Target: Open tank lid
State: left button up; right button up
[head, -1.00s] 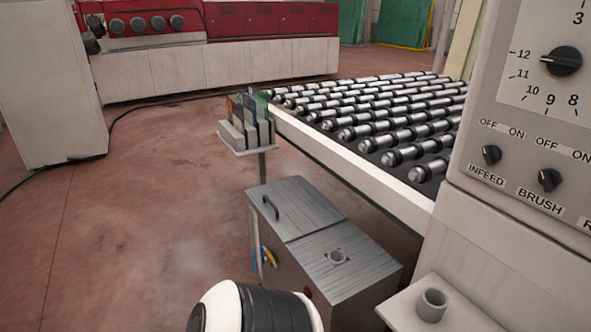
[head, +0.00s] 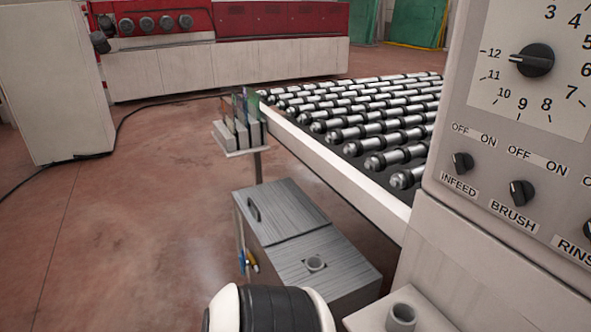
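The tank (head: 345,286) is a grey metal box on the floor below the roller conveyor, in the lower middle of the head view. Its lid (head: 283,215) is the far-left top panel, with a dark handle (head: 254,208) near its left edge. The lid lies flat and closed. Neither gripper is in view. A white and black part of my own body covers the area in front of the tank.
A roller conveyor (head: 335,180) runs behind the tank. A small stand with glass pieces (head: 240,138) is beyond the lid. A control panel (head: 520,130) and a ledge with a cup (head: 402,317) are at right.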

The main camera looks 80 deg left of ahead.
aim_at(276, 212)
jog(key=i+u, duration=0.1)
jog(key=u, duration=1.65)
